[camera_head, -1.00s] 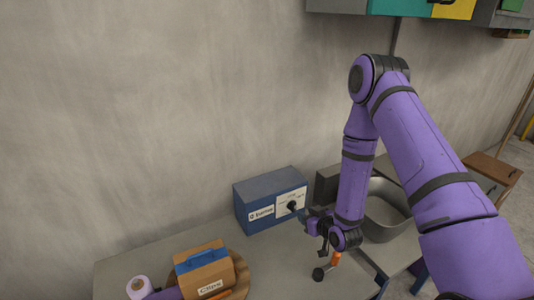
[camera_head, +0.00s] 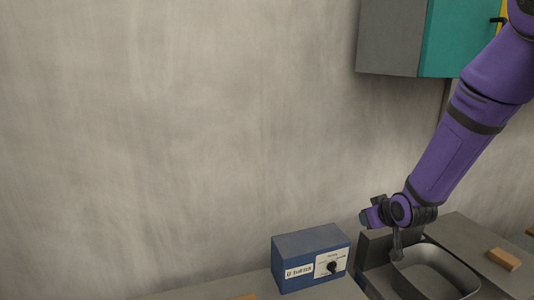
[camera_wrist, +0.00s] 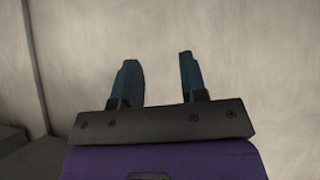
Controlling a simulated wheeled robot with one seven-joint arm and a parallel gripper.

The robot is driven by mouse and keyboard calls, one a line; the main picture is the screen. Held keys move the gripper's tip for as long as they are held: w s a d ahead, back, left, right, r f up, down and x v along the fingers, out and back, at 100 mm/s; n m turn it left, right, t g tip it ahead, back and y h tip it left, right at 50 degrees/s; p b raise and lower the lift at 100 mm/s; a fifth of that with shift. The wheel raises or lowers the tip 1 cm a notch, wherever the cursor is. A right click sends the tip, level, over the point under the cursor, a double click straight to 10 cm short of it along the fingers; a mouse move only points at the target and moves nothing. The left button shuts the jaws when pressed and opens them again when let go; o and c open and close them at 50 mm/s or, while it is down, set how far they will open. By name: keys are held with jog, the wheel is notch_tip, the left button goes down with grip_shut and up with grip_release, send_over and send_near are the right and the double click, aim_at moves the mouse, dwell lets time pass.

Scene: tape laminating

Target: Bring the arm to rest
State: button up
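My arm shows in the head view, raised at the right and reaching down from the upper right corner. My gripper (camera_head: 366,219) is at its lower end, above and right of the blue box, near the wall. In the wrist view my gripper (camera_wrist: 158,85) has its two blue fingers apart, with only bare wall between them. It holds nothing.
The blue box (camera_head: 305,243) with a dial stands on the bench. A grey basin (camera_head: 440,272) sits below and right of my gripper, with a wooden block (camera_head: 504,259) beyond it. A grey and teal cabinet (camera_head: 392,40) hangs on the wall above. The wall at left is clear.

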jog(key=s+d+r+m+g+h, duration=0.2)
jog(key=s+r, duration=1.2)
jog(key=r, duration=0.2)
jog(key=s+r+m+g, duration=0.1)
jog(key=s+r, duration=0.5)
jog(key=s, duration=1.2)
jog(key=shift+a+r+g+y, duration=0.2)
jog(key=shift+a+g+y, duration=0.2)
jog(key=shift+g, duration=0.5)
